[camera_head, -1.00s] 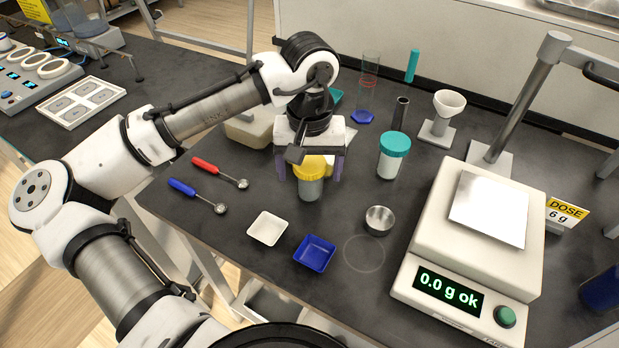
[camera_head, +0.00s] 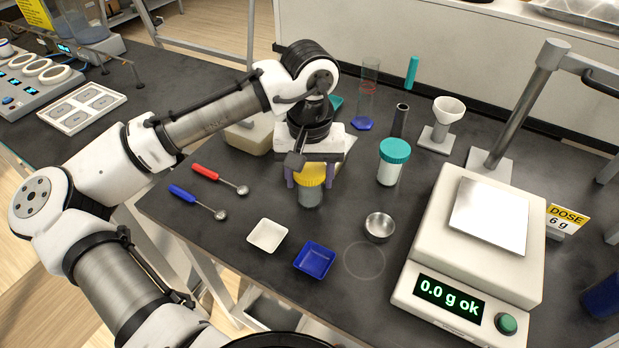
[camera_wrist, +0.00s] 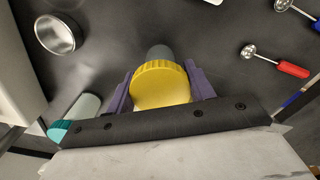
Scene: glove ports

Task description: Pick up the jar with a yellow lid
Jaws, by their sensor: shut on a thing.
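The jar with a yellow lid (camera_head: 311,190) stands upright on the dark bench, its grey body showing below the lid. It also shows in the wrist view (camera_wrist: 161,84). My gripper (camera_head: 310,178) is over the jar from above, its purple fingers closed on either side of the yellow lid. In the wrist view my gripper (camera_wrist: 160,88) has one finger at each side of the lid. The jar's base appears to rest on the bench; I cannot tell any gap.
A teal-lidded jar (camera_head: 392,162) stands right of my gripper. A metal cup (camera_head: 380,227), a blue tray (camera_head: 315,259) and a white tray (camera_head: 268,235) lie in front. Red (camera_head: 213,176) and blue (camera_head: 190,195) spoons lie left. A scale (camera_head: 478,245) stands at right.

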